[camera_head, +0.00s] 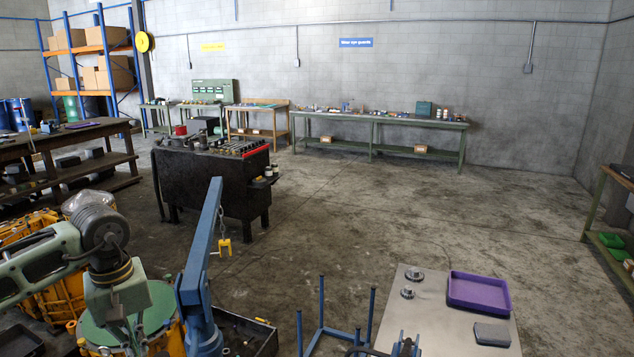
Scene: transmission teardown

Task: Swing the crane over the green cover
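The blue crane (201,265) stands in the lower middle left. Its boom slopes up and away, and a chain hangs from its tip with a yellow hook (225,247) at the end. The hook hangs empty over the floor, to the right of the cover. The round green cover (160,308) sits at the lower left on a yellow housing, partly hidden by my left arm and the crane column. My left gripper (132,343) points down in front of the cover; its fingers are too small and dark to read.
A black bin (262,338) lies right of the crane base. A blue frame (335,325) and a steel table with a purple tray (480,292) stand at lower right. Yellow housings (60,290) crowd the left. A dark workbench (225,180) stands beyond; the middle floor is clear.

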